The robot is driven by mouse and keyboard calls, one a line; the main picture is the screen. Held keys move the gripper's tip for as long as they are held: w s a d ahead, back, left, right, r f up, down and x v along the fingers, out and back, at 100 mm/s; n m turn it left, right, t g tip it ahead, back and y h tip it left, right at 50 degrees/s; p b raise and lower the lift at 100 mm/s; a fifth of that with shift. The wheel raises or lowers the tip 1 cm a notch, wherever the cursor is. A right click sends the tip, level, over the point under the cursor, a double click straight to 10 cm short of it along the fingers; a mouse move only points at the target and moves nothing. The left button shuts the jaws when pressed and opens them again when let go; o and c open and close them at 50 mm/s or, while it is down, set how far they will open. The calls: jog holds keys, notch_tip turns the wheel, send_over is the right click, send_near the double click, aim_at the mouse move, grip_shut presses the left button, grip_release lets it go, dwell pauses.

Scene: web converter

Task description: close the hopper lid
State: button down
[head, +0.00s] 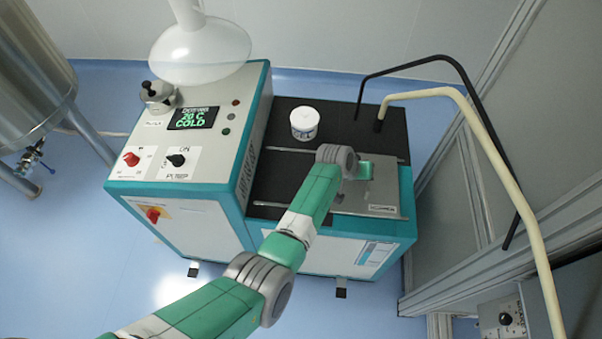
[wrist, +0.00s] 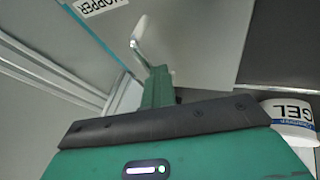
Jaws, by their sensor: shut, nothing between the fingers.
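The hopper lid (head: 385,190) is a flat grey plate on the right part of the machine's black top, between two thin rails. It also shows in the wrist view (wrist: 205,40), with part of its white HOPPER label at the top edge. My gripper (head: 369,171) is over the lid in the head view. My arm covers part of the area left of the lid, so the hopper opening is not clear.
A white tub (head: 304,123) stands on the black top behind the rear rail; its GEL label shows in the wrist view (wrist: 292,112). The control cabinet (head: 200,130) rises on the left. A black hose (head: 440,58) and a cream hose (head: 500,170) arch on the right.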

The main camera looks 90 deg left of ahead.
jog(key=shift+w, duration=0.15)
dwell(0.3)
jog(key=p+v, duration=1)
jog(key=p, duration=0.1)
jog(key=shift+p, duration=0.3)
